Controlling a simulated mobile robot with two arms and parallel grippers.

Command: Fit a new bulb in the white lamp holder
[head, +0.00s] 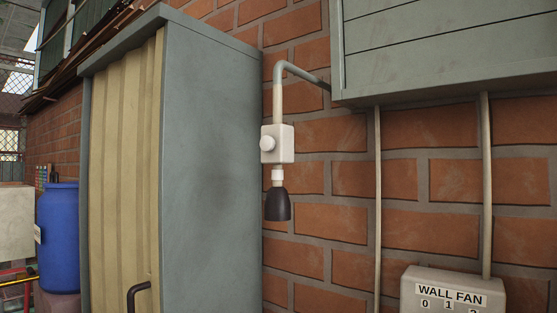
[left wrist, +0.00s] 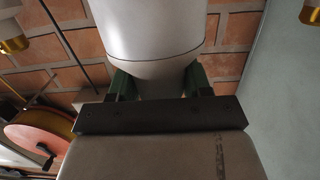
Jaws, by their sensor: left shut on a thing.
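In the left wrist view, my left gripper (left wrist: 155,82) is shut on a large, smooth white rounded thing (left wrist: 148,28), likely the bulb. Its dark green fingers are on either side of its narrower lower part. A thin dark seam crosses it, and its far end is out of frame. In the head view, a lamp fitting hangs from a bent grey pipe: a white box with a round knob (head: 277,144), a short white neck, and a black bell-shaped holder (head: 277,204) facing down. I see no bulb below it. Neither gripper shows in the head view.
A tall grey cabinet (head: 211,140) stands close left of the fitting, with brick wall behind. A grey panelled box (head: 450,45) is at upper right, a WALL FAN switch box (head: 452,284) below.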

